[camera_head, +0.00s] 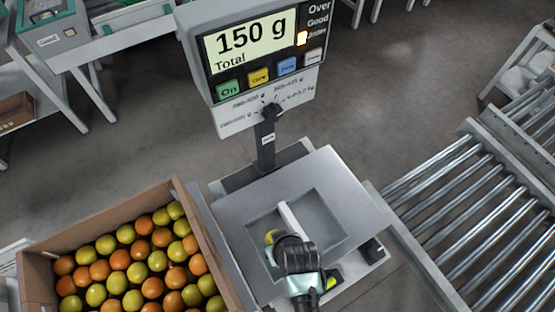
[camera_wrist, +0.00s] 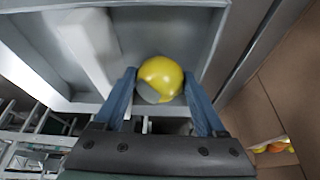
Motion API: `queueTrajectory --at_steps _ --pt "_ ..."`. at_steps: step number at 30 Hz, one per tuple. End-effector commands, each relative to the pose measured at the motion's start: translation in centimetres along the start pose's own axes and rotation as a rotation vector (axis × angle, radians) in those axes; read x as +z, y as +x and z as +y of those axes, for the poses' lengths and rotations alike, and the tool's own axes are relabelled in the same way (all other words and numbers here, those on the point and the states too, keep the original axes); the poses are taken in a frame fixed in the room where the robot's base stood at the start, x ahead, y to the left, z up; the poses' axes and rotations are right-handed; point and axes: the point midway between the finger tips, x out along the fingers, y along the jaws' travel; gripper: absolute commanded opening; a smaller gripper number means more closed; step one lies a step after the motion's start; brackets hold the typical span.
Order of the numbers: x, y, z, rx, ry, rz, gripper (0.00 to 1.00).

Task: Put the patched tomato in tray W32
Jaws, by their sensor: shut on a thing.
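The patched tomato is yellow with a grey patch low on its side in the wrist view (camera_wrist: 161,74). It sits between the two blue fingers of my gripper (camera_wrist: 158,86), which is shut on it. In the head view the tomato (camera_head: 271,236) shows only partly behind my gripper (camera_head: 282,240), at the recessed pan (camera_head: 330,180) of the scale. A light divider bar (camera_head: 296,221) crosses the recess beside it. I cannot tell whether the tomato touches the pan floor. I can read no W32 label in either view.
The scale's display (camera_head: 248,42) reads 150 g Total and stands on a post behind the pan. A cardboard box (camera_head: 100,215) of green and orange tomatoes is at left. A roller conveyor (camera_head: 470,215) is at right. Grey benches (camera_head: 120,42) stand at the back left.

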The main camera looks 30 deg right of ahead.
Motion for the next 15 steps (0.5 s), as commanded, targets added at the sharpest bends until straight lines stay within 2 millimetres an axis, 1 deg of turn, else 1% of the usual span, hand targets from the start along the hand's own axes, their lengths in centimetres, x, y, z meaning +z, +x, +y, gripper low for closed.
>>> queueTrajectory --at_steps 12,13,15 --pt "0.20 0.60 0.00 0.000 0.000 0.001 0.46" --pt "0.17 0.55 0.01 0.000 0.000 0.001 0.78" --pt "0.17 0.54 0.00 0.000 0.000 0.001 0.91"
